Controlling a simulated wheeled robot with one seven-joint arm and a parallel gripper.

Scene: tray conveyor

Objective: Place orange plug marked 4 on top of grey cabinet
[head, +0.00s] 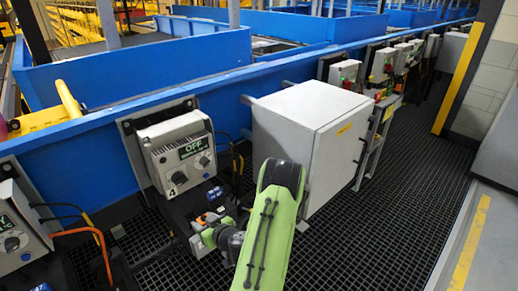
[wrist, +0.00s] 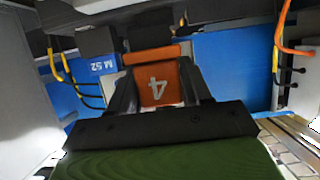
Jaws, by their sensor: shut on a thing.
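The orange plug (wrist: 158,75) bears a white 4, seen upside down in the wrist view. My gripper (wrist: 158,88) is shut on it, with one dark finger on each side. In the head view my gripper (head: 207,232) is low, below the control box marked 4 and left of the grey cabinet; only a bit of orange shows there. A dark block (wrist: 152,33) lies just beyond the plug; I cannot tell whether the plug touches it or sits in it. The grey cabinet (head: 302,108) has a flat top that looks bare, clearly higher than my gripper.
The control box marked 4 (head: 177,152) shows OFF. Another box with an orange cable (head: 98,240) stands at the left edge. The blue conveyor wall (head: 60,150) runs behind. Dark grating floor (head: 400,200) is clear at right. Yellow and black cables hang near the plug.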

